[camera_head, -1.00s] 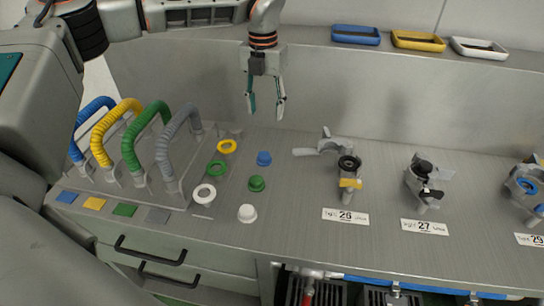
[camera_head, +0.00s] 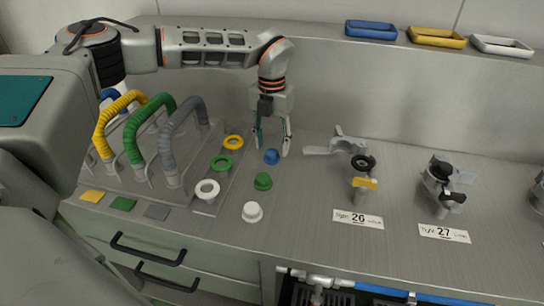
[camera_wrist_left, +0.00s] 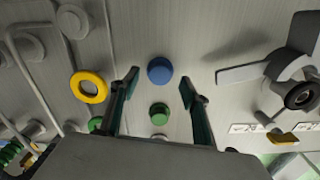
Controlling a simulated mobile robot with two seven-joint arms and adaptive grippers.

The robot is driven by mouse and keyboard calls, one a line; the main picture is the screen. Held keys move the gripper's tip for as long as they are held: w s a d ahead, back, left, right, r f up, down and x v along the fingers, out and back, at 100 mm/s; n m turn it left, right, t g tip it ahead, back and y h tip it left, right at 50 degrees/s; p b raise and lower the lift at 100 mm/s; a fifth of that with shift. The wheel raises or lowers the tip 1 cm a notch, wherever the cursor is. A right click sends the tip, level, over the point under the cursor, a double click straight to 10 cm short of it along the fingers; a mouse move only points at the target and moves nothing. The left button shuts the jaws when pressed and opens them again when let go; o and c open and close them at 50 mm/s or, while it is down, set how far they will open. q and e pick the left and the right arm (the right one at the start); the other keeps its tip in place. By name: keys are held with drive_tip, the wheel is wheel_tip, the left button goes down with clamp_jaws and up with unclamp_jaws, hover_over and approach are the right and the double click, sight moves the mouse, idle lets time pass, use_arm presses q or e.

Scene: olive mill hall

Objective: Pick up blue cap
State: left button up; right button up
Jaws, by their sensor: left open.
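The blue cap (camera_head: 271,156) is a small round cap on the grey worktop, behind the green cap (camera_head: 263,181) and the white cap (camera_head: 252,212). My left gripper (camera_head: 272,150) is open and points down, its fingertips close above or around the blue cap. I cannot tell the exact height. In the left wrist view the blue cap (camera_wrist_left: 160,70) lies just past the open fingertips, about midway between them. The green cap (camera_wrist_left: 159,114) shows between the fingers. The gripper is empty. My right gripper is not in view.
Yellow (camera_head: 233,142), green (camera_head: 221,164) and white (camera_head: 207,190) rings stand left of the caps. Colored hoses (camera_head: 180,130) rise further left. A valve fitting (camera_head: 361,172) with label 26 (camera_head: 358,219) is on the right. Trays (camera_head: 371,30) sit on the back ledge.

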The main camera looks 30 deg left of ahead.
use_arm(q)
wheel_tip(320, 180, down, 2)
drive_tip(key=shift+f, duration=0.15)
drive_tip(key=c, duration=1.1)
drive_tip(key=shift+c, duration=0.2)
